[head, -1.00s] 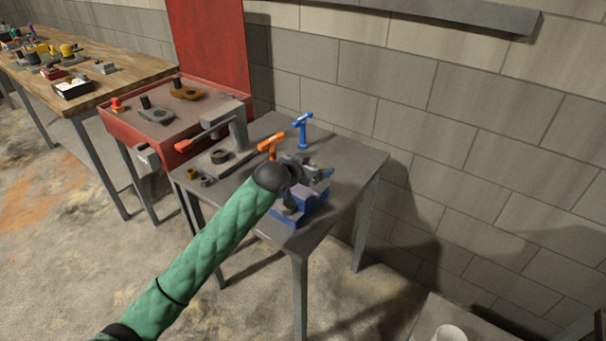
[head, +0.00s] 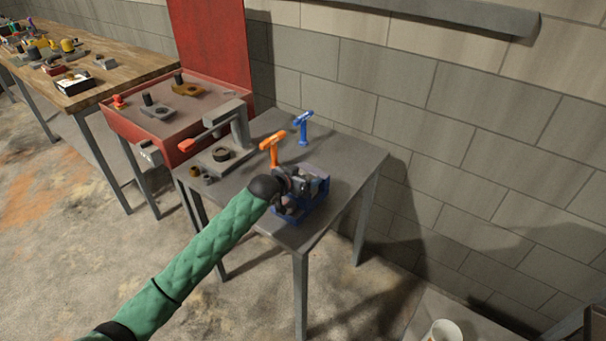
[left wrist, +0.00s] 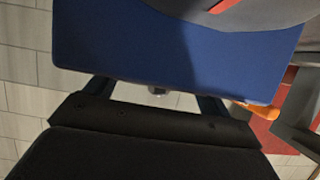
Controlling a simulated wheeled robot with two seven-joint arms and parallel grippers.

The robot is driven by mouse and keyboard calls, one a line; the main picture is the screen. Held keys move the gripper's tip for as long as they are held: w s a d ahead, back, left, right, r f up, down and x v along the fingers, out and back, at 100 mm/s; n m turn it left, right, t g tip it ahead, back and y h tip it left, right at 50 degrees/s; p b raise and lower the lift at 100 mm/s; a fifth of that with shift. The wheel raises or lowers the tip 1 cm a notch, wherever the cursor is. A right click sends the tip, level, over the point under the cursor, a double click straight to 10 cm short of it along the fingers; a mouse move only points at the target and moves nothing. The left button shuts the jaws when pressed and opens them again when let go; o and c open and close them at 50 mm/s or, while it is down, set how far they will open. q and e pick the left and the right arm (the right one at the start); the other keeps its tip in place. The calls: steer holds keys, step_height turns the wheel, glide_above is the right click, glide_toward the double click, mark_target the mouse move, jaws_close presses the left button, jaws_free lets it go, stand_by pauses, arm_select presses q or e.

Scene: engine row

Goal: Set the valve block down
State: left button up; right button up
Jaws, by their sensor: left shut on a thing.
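In the head view my left gripper (head: 284,186) is over the near part of the grey table and is shut on the valve block (head: 309,183), a small grey piece largely hidden by the gripper. The block is low, at or inside a blue tray (head: 312,213); I cannot tell whether it touches the tray's floor. In the left wrist view a broad blue surface (left wrist: 170,48) covers the fingertips, and the grip itself is hidden. My right gripper is not in view.
An orange T-handled tool (head: 272,149) and a blue one (head: 303,128) stand behind the tray. The table's right side (head: 352,160) is clear.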

arm_select(q)
steer(key=o, duration=1.3)
steer(key=shift+f, duration=0.1)
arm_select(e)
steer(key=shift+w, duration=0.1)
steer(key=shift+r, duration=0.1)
arm_select(q)
steer(key=shift+s+a, duration=0.1)
steer(key=b+v, duration=0.3)
steer(key=v, duration=0.7)
steer(key=shift+s+a, duration=0.2)
steer(key=shift+s, duration=0.05)
steer(key=shift+s+a+r+b, duration=0.25)
steer(key=shift+s+r+b, duration=0.05)
steer(key=shift+s+r, duration=0.15)
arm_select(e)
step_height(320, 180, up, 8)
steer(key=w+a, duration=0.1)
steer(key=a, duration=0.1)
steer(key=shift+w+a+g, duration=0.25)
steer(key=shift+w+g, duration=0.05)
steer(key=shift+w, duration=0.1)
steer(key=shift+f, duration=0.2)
